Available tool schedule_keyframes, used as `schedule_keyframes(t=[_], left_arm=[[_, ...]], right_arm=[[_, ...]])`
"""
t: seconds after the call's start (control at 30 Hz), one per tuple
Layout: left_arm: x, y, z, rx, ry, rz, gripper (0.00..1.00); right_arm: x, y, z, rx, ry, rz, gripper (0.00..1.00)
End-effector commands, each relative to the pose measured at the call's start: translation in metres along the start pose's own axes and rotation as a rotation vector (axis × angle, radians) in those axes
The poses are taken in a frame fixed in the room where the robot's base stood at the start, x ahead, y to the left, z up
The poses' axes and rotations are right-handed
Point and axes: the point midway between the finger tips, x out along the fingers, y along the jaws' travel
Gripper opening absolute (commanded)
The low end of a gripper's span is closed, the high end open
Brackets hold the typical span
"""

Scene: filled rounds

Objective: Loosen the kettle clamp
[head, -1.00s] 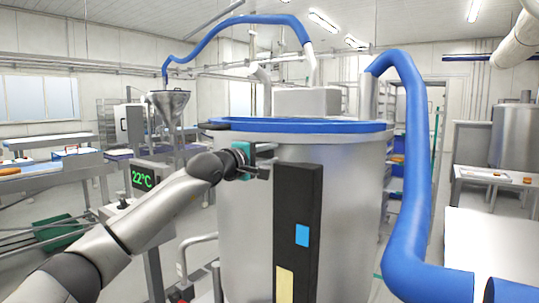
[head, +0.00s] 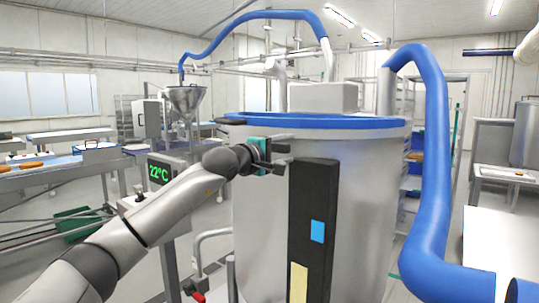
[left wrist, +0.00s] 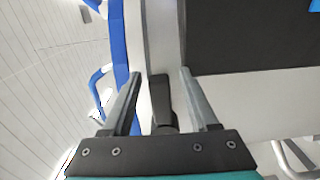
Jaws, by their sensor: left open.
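The kettle (head: 262,215) is a large steel vessel with a blue rim in the middle of the head view. A short dark handle (head: 230,121) sticks out at the left of its rim. My left gripper (head: 284,149) is at the kettle's near side, just below the rim. In the left wrist view my left gripper (left wrist: 160,78) is open, its two fingers apart. A dark lever (left wrist: 161,100), which looks like the clamp's handle, shows between them, with no clear contact. The clamp's body is not clear in either view. My right gripper is out of view.
A tall black panel (head: 312,195) with blue and yellow patches stands right beside my left gripper. A thick blue hose (head: 432,170) runs down the kettle's right side. A temperature display (head: 160,173) stands at the left, behind my left arm.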

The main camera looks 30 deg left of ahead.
Motion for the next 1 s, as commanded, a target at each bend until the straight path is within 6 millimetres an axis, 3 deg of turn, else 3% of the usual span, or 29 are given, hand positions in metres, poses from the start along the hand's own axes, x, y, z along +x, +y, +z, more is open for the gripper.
schedule_keyframes(t=[0.7, 1.0], left_arm=[[-0.103, -0.005, 0.000, 0.007, 0.002, -0.004, 0.60], [-0.135, -0.004, -0.001, 0.007, 0.003, -0.002, 0.60]], right_arm=[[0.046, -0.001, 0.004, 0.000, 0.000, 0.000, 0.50], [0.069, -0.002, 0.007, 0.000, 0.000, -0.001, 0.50]])
